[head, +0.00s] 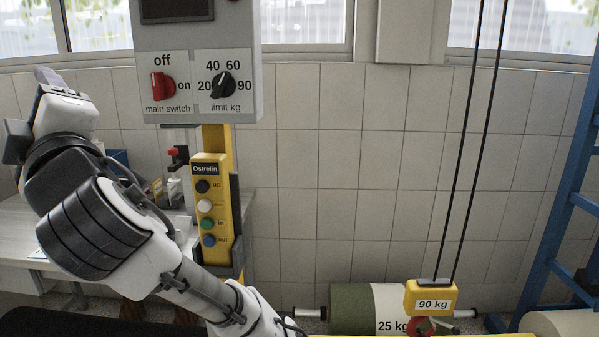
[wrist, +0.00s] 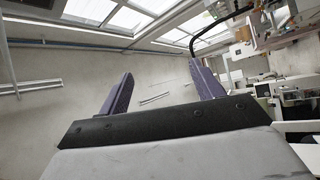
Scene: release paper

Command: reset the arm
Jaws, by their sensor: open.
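My arm rises from the bottom of the head view and bends up to the left. Its wrist is raised in front of the table, left of the grey control box. My gripper (wrist: 161,78) shows in the wrist view as two purple fingers set wide apart, with nothing between them. Behind the fingers the wrist view shows a tilted view of pale wall, ceiling and windows. In the head view the fingers are mostly hidden behind the wrist, with only a purple tip at its top.
The grey control box (head: 201,110) hangs above a yellow button pendant (head: 211,240). A yellow 90 kg hook block (head: 431,297) hangs on two cables near a green and white roll (head: 350,307). A blue rack (head: 562,220) stands right. A table (head: 18,222) stands left.

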